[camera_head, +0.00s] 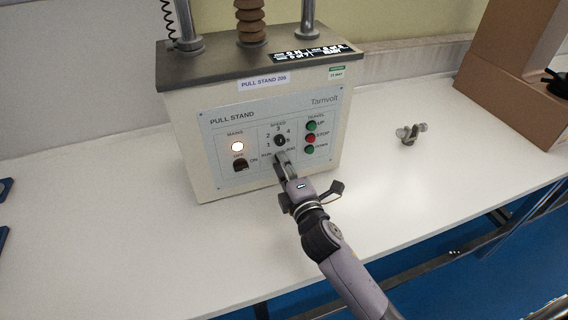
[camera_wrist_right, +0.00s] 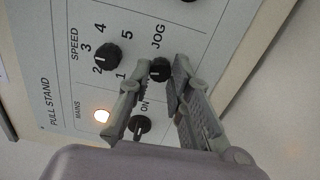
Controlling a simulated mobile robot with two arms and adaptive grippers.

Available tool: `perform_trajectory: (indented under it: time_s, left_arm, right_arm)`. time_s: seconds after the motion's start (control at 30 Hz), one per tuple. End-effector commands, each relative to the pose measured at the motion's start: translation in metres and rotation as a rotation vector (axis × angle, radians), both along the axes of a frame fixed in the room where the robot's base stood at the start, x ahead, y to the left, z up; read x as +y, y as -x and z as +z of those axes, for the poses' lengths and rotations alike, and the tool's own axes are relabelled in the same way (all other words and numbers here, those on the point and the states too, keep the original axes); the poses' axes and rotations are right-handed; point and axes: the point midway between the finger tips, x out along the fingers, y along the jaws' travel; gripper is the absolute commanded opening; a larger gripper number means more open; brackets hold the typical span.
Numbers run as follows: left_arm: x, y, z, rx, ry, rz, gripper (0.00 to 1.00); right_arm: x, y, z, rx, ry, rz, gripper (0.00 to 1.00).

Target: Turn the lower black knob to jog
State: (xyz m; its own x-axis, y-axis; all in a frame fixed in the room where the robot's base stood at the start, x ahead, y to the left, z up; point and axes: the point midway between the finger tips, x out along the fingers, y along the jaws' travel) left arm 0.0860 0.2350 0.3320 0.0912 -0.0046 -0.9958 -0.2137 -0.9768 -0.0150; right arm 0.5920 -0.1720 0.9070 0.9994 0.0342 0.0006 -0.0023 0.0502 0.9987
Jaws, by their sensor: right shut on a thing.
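The lower black knob (camera_wrist_right: 159,70) sits on the pale front panel of the pull stand (camera_head: 180,130), below the speed knob (camera_head: 280,140). My right gripper (camera_head: 281,158) is at the panel, with a fingertip on each side of the lower knob, shut on it. In the head view the fingers hide most of that knob. In the right wrist view, the gripper (camera_wrist_right: 157,70) shows around the knob, with the word JOG printed beside it. The RUN mark shows left of the fingers in the head view. The knob's pointer direction is hard to tell. My left gripper is not in view.
The mains lamp (camera_head: 237,147) glows above a black off/on switch (camera_head: 240,165). Travel buttons (camera_head: 310,137), green and red, line the panel's right side. A small metal clamp (camera_head: 410,134) lies on the white bench, and a cardboard box (camera_head: 515,85) stands at right. The bench front is mostly clear.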

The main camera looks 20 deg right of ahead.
Motion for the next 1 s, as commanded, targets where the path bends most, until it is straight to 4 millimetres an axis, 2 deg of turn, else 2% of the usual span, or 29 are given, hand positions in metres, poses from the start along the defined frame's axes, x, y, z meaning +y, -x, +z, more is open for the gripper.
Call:
perform_trajectory:
  time_s: [0.6, 1.0]
  left_arm:
    - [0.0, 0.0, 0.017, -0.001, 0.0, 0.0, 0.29]
    - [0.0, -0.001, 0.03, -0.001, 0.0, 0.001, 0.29]
  right_arm:
    - [0.0, 0.0, -0.001, 0.025, -0.589, -0.004, 0.0]
    - [0.0, 0.001, -0.003, 0.038, -0.9, -0.004, 0.0]
